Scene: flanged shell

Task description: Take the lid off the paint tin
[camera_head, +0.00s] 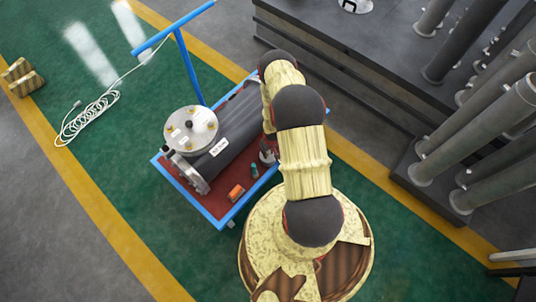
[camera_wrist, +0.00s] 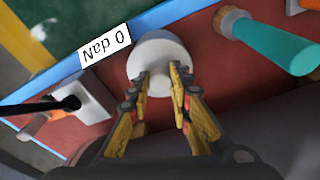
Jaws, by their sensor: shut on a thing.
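In the wrist view, a pale round body (camera_wrist: 152,49) stands on the red surface by the blue edge, with a pale knob (camera_wrist: 160,86) facing me. It looks like the lidded paint tin, but I cannot make out a seam between lid and tin. My gripper (camera_wrist: 161,76) has its two yellow fingers on either side of the knob and is shut on it. In the head view, my arm reaches down to the cart's right side, and the pale body there is small and partly hidden.
The blue-framed cart (camera_head: 218,222) carries a grey flanged shell (camera_head: 232,128), a small orange thing (camera_head: 236,192) and a small teal-handled tool (camera_head: 254,170); the teal handle (camera_wrist: 275,45) is close right of my gripper. A white label (camera_wrist: 105,46) is on its edge.

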